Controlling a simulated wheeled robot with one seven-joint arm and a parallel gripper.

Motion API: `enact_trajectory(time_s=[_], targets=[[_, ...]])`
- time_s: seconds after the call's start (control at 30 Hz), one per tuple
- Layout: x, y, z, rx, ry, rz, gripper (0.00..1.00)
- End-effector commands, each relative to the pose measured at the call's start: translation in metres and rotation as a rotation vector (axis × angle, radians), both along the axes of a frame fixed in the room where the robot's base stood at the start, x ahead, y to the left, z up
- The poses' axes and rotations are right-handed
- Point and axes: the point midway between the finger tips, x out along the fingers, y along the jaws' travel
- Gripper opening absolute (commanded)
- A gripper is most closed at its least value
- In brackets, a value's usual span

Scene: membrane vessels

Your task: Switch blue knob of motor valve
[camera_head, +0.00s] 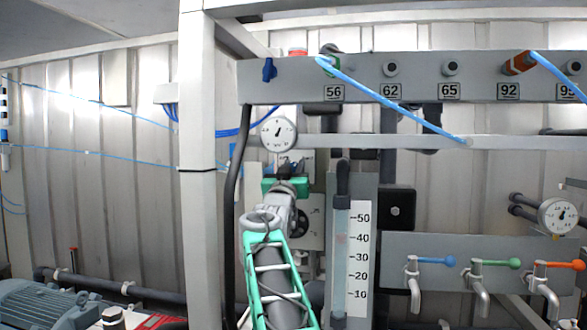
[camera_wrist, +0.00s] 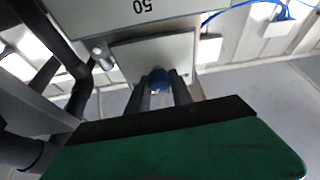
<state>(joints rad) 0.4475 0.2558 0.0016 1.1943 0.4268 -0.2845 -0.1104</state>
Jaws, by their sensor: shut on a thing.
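The blue knob (camera_wrist: 160,77) shows in the wrist view, small and rounded, in front of a pale plate (camera_wrist: 186,50). My gripper (camera_wrist: 161,82) reaches it with two dark fingers, one on each side. The fingers are shut on the knob. They cover its sides, so I cannot tell which way it is turned. In the head view my gripper (camera_head: 287,168) is in front of the pipework below a round gauge (camera_head: 279,132). There my own arm and wrist hide the knob.
A flow tube (camera_head: 341,255) with a numbered scale stands right of my arm. A white post (camera_head: 197,150) stands to the left. A panel of taps (camera_head: 480,265) with blue, green and orange handles is at lower right. A numbered rail (camera_head: 420,78) crosses above. Dark pipes (camera_wrist: 78,85) are at left in the wrist view.

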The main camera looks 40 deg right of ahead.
Motion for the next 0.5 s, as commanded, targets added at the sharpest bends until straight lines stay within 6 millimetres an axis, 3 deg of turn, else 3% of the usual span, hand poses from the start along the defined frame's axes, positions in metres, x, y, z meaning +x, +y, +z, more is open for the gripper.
enact_trajectory(time_s=[0.2, 0.5], targets=[[0.0007, 0.0003, -0.0016, 0.01, -0.011, 0.001, 0.0], [0.0, -0.0001, -0.0005, 0.159, -0.208, 0.0, 0.0]])
